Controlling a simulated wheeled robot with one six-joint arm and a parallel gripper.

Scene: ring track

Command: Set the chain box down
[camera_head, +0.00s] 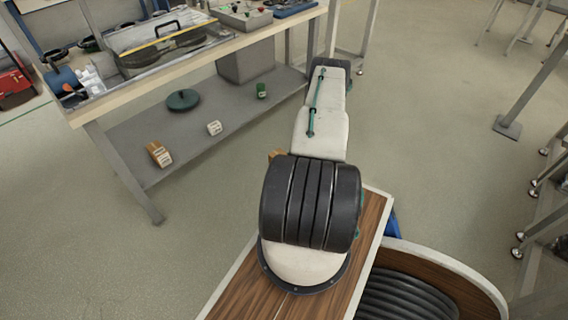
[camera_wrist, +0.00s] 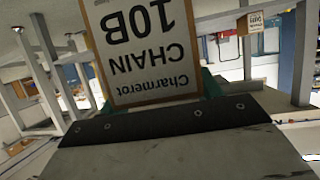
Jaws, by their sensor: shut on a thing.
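The chain box (camera_wrist: 150,75) fills the top middle of the wrist view. It is a brown box with a white label reading "Charmerot CHAIN 10B", upside down in the picture. My gripper (camera_wrist: 158,92) is shut on it, with teal finger parts showing at both sides of its near end. In the head view my arm hides the gripper. A small orange-brown piece shows beside my arm there, and I cannot tell whether it is the chain box. No contact between the box and any surface is visible.
A workbench (camera_head: 190,70) stands at the upper left. Its lower shelf (camera_head: 150,120) holds a brown box (camera_head: 160,153), a white box (camera_head: 214,128), a green disc (camera_head: 183,100), a green can (camera_head: 261,90) and a grey block (camera_head: 247,66), with bare room between. Open floor (camera_head: 430,130) lies right.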

